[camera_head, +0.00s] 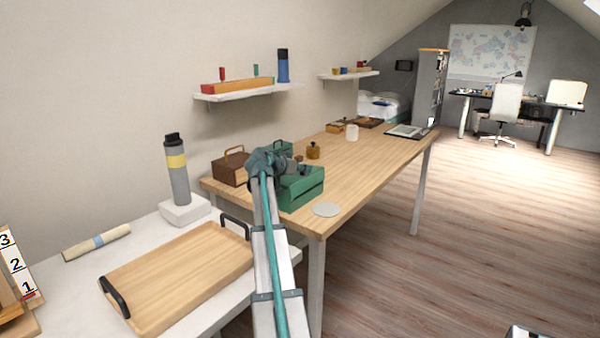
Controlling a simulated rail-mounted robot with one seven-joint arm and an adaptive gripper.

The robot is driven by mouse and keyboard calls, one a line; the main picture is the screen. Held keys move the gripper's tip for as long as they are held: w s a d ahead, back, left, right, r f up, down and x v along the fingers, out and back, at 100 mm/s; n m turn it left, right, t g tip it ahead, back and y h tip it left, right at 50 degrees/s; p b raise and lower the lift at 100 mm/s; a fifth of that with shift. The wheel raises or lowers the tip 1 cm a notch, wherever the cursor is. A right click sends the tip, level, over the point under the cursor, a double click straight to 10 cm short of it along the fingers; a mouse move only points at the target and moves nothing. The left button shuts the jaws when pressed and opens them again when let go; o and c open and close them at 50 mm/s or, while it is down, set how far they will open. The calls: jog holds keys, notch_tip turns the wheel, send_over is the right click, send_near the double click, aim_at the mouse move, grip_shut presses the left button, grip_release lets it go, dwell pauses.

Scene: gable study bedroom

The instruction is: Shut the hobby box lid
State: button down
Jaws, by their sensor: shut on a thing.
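The green hobby box (303,189) stands near the front end of the long wooden table, partly behind my arm. Its green lid (283,146) shows behind and above my wrist, apparently raised; its exact angle is hard to tell. My gripper (293,165) is over the box, at the lid. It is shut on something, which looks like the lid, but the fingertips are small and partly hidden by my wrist.
A brown box with a handle (230,168) stands just left of the hobby box. A small amber bottle (313,151) stands behind it, and a grey disc (326,210) lies at the table's front edge. A wooden tray (180,272) lies on the white surface nearer me.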

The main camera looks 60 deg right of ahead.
jog(key=shift+s+a+f, duration=0.1)
jog(key=shift+s+f, duration=0.2)
jog(key=shift+f, duration=0.25)
jog(key=c, duration=0.8)
grip_release()
jog(key=shift+r, duration=0.1)
jog(key=v, duration=1.2)
jog(key=shift+w, duration=0.1)
